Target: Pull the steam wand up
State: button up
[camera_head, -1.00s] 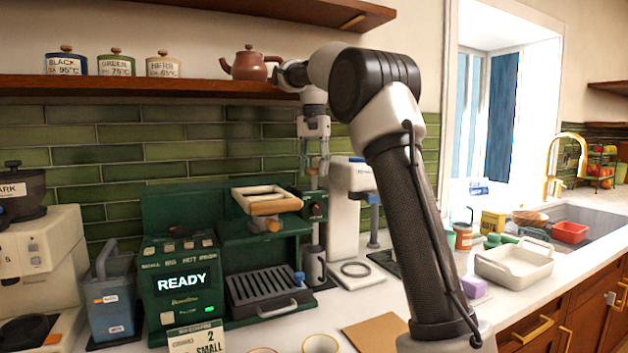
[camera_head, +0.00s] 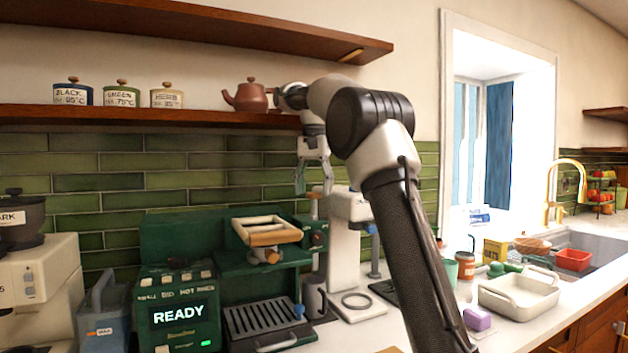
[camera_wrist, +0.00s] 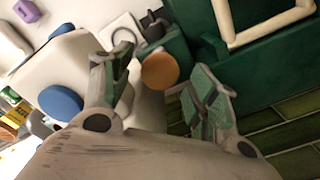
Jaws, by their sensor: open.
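The green coffee machine (camera_head: 165,282) with the READY display stands on the counter. At its right side, a slim grey upright tube (camera_head: 315,208), which looks like the steam wand, rises beside a small dark panel (camera_head: 315,237). My gripper (camera_head: 314,188) is above this tube, pointing down, with its fingers spread and nothing held. In the wrist view, my gripper (camera_wrist: 160,98) is open, and a round tan disc (camera_wrist: 160,70) shows between and beyond the fingers. I cannot tell whether the disc is the wand's top. The wand's lower end is partly hidden by a grey pitcher (camera_head: 314,298).
A wooden shelf (camera_head: 150,116) with a brown teapot (camera_head: 248,96) and canisters is close above my gripper. A white appliance (camera_head: 343,250) stands just right of the tube. A wooden-rimmed tray (camera_head: 267,229) sits on the machine. A white dish (camera_head: 520,295) lies farther right.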

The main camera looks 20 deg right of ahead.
notch_tip(320, 180, up, 6)
jog(key=shift+f, duration=0.1)
jog(key=shift+r, duration=0.45)
